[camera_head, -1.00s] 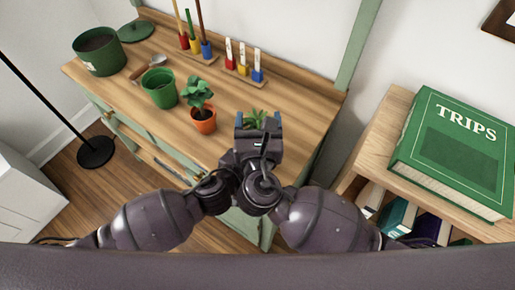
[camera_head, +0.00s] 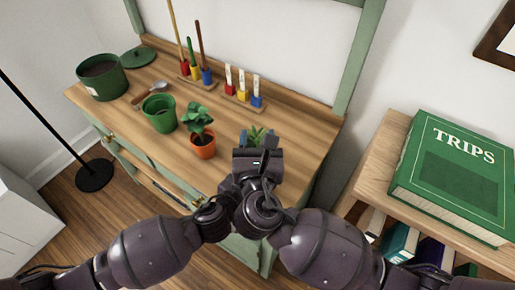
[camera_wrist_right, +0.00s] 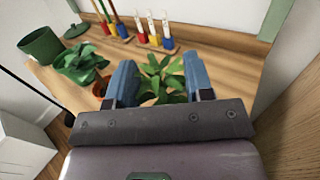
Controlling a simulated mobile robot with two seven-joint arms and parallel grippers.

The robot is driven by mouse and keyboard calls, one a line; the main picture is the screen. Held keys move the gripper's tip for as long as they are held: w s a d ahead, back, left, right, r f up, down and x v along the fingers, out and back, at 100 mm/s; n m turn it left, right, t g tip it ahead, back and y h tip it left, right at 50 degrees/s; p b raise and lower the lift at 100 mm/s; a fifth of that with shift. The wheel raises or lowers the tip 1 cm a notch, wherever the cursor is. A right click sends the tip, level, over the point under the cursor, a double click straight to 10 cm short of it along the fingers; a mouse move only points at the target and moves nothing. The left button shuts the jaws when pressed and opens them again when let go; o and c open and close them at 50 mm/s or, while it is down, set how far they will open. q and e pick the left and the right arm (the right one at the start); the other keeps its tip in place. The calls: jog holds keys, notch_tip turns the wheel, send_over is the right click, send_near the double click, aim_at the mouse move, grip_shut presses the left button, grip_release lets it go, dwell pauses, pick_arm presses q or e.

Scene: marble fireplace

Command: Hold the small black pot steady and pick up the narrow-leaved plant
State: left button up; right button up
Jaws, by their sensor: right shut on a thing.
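The narrow-leaved plant (camera_head: 256,133) shows as a tuft of green leaves near the desk's right end, and more clearly in the right wrist view (camera_wrist_right: 161,80). My right gripper (camera_head: 258,143) is at this plant, its two blue fingers (camera_wrist_right: 160,84) well apart on either side of the leaves. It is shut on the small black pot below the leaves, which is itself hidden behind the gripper. Both my arms meet at the middle of the head view. My left gripper is hidden there.
A broad-leaved plant (camera_head: 197,120) in an orange pot (camera_head: 203,147) stands left of my gripper. An empty green pot (camera_head: 160,115), a trowel (camera_head: 150,92) and a large soil-filled pot (camera_head: 104,82) are farther left. Peg stands (camera_head: 243,97) line the back. A shelf with a green book (camera_head: 455,175) is right.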

notch_tip(320, 180, up, 7)
jog(key=shift+r, duration=0.2)
pick_arm(q)
jog(key=o, duration=1)
jog(key=shift+s, duration=0.1)
jog(key=v, duration=1.1)
jog(key=shift+s+a+r, duration=0.25)
